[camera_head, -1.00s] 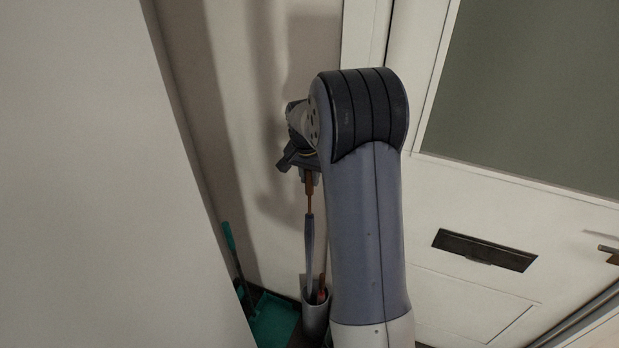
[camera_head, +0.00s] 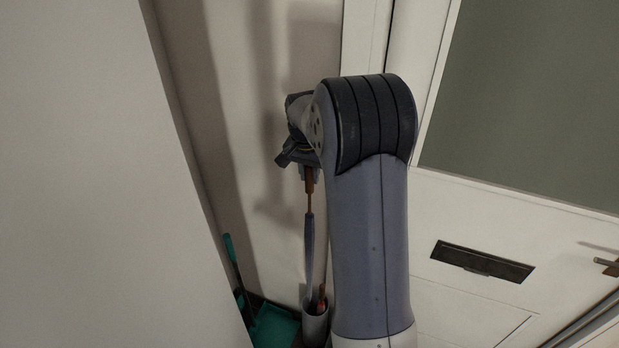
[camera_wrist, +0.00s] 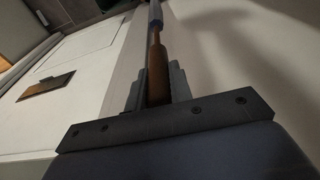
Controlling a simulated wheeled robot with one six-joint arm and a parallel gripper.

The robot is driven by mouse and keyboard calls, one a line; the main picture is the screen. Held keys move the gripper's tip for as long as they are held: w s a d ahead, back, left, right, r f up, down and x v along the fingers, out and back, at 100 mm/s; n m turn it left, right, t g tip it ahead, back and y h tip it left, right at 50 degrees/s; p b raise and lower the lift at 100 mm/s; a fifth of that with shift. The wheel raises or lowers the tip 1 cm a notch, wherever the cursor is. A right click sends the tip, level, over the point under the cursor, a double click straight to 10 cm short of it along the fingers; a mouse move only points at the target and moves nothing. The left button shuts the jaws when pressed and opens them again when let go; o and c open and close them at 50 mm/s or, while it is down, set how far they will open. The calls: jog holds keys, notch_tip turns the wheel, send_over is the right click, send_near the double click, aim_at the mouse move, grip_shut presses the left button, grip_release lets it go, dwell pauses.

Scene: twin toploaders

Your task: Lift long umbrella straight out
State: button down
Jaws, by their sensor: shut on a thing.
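The long umbrella (camera_head: 309,240) has a brown handle and a furled blue-grey canopy. It hangs nearly upright below my gripper (camera_head: 309,177), which is shut on its brown handle. In the wrist view the umbrella's brown handle (camera_wrist: 157,62) runs between the two fingers of my gripper (camera_wrist: 154,85). The umbrella's lower end overlaps the mouth of a grey cylindrical stand (camera_head: 316,326); I cannot tell how much of it is inside. A second thin item with a reddish-brown part (camera_head: 322,296) stands in the holder, partly hidden by my arm.
A teal dustpan (camera_head: 273,327) and a teal-handled brush (camera_head: 231,258) stand left of the stand. A large pale panel (camera_head: 90,180) fills the left side. A white door with a dark letter slot (camera_head: 482,261) is on the right.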

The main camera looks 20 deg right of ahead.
jog(key=shift+r, duration=1.45)
